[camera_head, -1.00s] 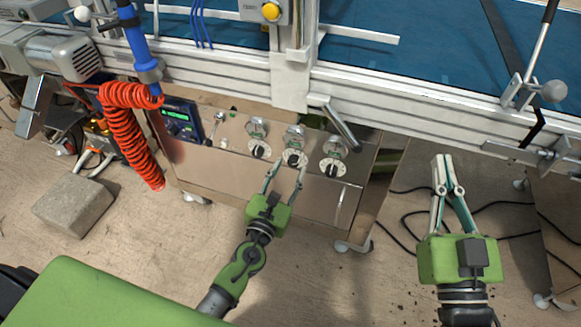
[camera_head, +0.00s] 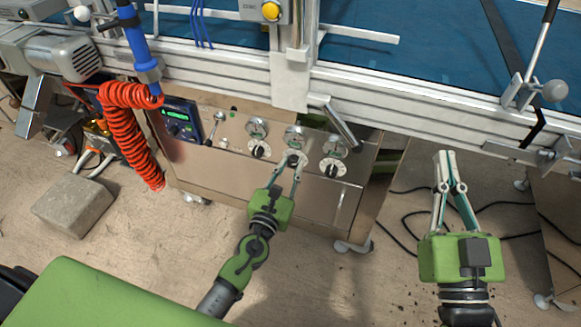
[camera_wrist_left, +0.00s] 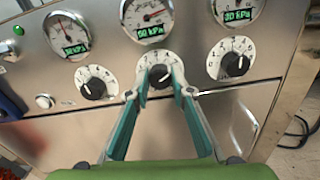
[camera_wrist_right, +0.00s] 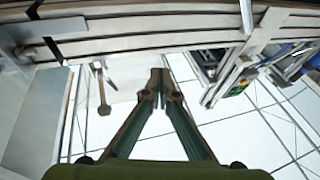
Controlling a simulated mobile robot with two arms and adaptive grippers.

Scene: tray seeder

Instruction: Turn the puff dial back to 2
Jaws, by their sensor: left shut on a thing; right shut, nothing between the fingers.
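The steel panel (camera_head: 245,170) carries a row of three black-knobbed dials with white scales. My left gripper (camera_head: 294,164) is shut on the knob of the middle dial; in the left wrist view its fingertips (camera_wrist_left: 161,76) are on both sides of this black knob (camera_wrist_left: 160,74). The scale of the middle dial (camera_wrist_left: 152,58) is partly covered, and I cannot read its setting. The left dial (camera_wrist_left: 97,86) and right dial (camera_wrist_left: 231,60) are untouched. No name reading "puff" is legible. My right gripper (camera_head: 448,156) is shut and empty, well right of the panel.
Above the dials are round gauges; the middle gauge (camera_wrist_left: 147,18) has a green 60 kPa readout. A red coiled hose (camera_head: 130,125) hangs left of the panel. A grey block (camera_head: 73,207) lies on the floor. Black cables lie at right.

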